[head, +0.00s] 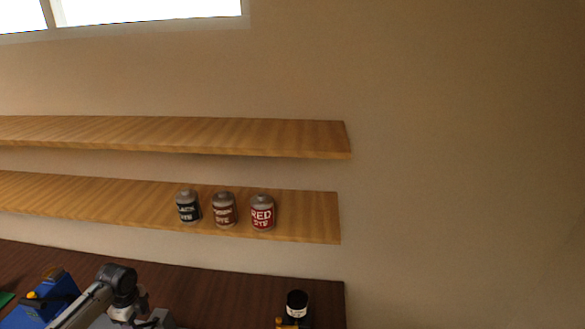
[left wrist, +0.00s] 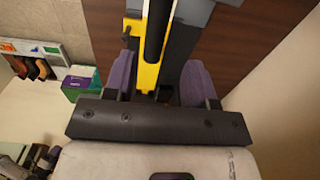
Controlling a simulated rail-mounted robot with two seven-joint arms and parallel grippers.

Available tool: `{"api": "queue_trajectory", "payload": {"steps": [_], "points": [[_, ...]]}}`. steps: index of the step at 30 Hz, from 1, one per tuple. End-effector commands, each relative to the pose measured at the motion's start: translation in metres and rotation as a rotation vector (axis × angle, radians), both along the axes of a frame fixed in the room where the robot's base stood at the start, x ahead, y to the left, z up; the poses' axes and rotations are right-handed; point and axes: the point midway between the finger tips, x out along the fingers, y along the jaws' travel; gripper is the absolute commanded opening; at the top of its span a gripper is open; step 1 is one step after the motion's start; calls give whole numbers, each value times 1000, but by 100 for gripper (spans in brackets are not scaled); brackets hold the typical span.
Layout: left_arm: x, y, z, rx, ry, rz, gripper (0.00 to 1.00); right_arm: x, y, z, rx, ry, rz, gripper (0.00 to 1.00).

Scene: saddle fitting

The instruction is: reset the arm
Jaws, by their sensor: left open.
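A yellow and black upright piece (left wrist: 155,50) shows between and beyond the fingers. I cannot tell whether they touch it. In the head view, neither gripper can be made out. My right gripper is not in view.
In the head view, a dark wooden bench (head: 230,290) carries a blue machine (head: 45,300) and a black-topped yellow object (head: 296,303). Several dye jars (head: 224,210) stand on the lower shelf (head: 310,215). A green and purple box (left wrist: 80,83) shows in the left wrist view.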

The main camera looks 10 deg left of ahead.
Motion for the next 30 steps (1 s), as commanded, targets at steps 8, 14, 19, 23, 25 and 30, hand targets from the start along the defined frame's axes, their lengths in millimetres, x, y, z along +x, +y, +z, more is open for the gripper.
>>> {"api": "queue_trajectory", "payload": {"steps": [8, 14, 19, 23, 25, 30], "points": [[-1, 2, 0, 9, 3, 295, 51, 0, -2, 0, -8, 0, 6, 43], [7, 6, 15, 147, -78, 623, 51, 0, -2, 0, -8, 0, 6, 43], [38, -29, 77, 217, -367, 804, 51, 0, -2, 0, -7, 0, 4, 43], [58, -93, 131, 135, -628, 875, 51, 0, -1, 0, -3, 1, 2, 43], [55, -134, 147, 63, -738, 894, 51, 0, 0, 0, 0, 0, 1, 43], [9, -226, 153, -151, -892, 915, 51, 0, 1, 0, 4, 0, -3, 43]]}}
